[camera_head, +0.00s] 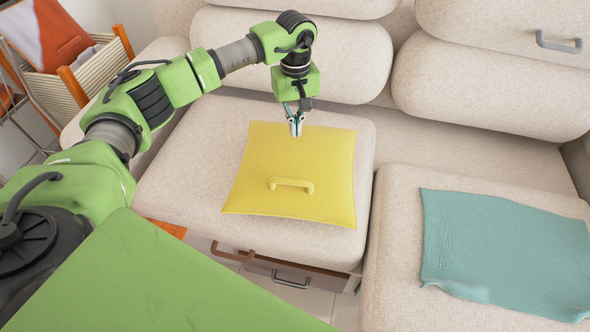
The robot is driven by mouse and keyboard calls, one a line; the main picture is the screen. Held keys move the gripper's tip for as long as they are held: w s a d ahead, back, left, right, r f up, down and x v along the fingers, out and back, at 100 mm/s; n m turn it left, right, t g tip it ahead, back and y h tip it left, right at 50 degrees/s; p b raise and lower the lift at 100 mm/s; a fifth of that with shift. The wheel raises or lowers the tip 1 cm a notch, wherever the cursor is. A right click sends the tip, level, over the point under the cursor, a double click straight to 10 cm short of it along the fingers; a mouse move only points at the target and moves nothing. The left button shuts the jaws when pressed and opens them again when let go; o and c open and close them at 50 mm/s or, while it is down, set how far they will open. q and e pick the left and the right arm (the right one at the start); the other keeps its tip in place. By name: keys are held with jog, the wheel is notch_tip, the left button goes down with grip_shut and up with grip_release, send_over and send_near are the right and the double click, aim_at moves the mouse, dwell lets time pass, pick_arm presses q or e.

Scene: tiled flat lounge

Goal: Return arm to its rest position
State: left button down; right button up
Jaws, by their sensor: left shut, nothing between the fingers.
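My left arm comes in from the left side and reaches over the sofa. My left gripper (296,121) points down, shut and empty, above the far edge of a yellow cushion (290,155). The cushion has a yellow handle on its top and lies on the beige sofa seat (185,180). I cannot tell the exact gap between the fingertips and the cushion. My right gripper is not in view.
A teal cloth (505,255) lies on the right seat. Plump backrest cushions (300,50) stand behind the arm. A drawer (290,278) shows under the sofa seat. A striped basket (85,75) stands at the upper left.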

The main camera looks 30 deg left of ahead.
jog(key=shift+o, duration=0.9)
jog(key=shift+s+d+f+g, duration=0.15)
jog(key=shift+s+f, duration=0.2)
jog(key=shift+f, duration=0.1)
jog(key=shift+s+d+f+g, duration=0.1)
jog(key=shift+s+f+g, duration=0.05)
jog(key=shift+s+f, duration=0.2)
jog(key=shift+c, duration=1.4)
